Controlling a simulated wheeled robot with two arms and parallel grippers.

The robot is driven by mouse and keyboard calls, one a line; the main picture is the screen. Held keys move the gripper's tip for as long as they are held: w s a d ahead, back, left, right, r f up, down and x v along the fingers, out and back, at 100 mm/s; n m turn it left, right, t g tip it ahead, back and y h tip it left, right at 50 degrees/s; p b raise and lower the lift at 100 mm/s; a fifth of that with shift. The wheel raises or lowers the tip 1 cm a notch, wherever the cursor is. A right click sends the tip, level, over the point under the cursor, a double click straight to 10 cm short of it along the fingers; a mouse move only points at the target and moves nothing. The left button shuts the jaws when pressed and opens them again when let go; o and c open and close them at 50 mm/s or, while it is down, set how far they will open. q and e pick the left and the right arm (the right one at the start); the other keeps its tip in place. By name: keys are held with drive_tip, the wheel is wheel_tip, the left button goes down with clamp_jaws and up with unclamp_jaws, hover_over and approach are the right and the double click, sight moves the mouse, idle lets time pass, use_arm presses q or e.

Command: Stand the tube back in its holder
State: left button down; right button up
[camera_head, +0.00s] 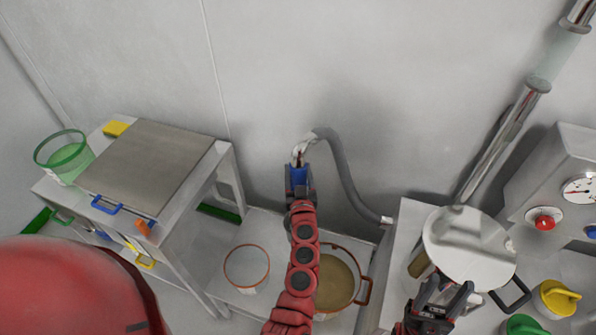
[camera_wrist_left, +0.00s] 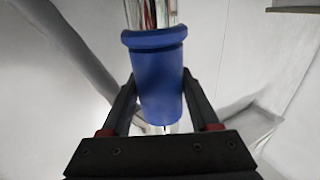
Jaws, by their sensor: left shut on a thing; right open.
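The tube shows as a blue sleeve (camera_head: 297,175) with a shiny metal end and a grey hose (camera_head: 350,180) that curves down to the right. In the left wrist view, the blue sleeve (camera_wrist_left: 160,85) stands between my left fingers, with the shiny metal part (camera_wrist_left: 150,14) beyond it. My left gripper (camera_head: 299,188) is shut around the sleeve, near the back wall. In the left wrist view, my left gripper (camera_wrist_left: 160,110) has a finger on each side of the sleeve. My right gripper (camera_head: 447,296) is open at the lower right. I cannot make out the holder.
A pale round disc (camera_head: 470,270) lies beyond my right gripper. A steel cart (camera_head: 150,168) with a green basket (camera_head: 64,157) stands left. A gauge panel (camera_head: 567,180) is right.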

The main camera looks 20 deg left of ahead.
use_arm(q)
drive_tip(key=shift+c, duration=0.3)
unclamp_jaws()
drive_tip(key=shift+s+d+f, duration=0.1)
drive_tip(key=shift+s+d, duration=0.05)
drive_tip(key=shift+s, duration=0.1)
drive_tip(key=b+v, duration=0.2)
drive_tip(key=v, duration=1.5)
drive_tip(key=shift+w, duration=0.1)
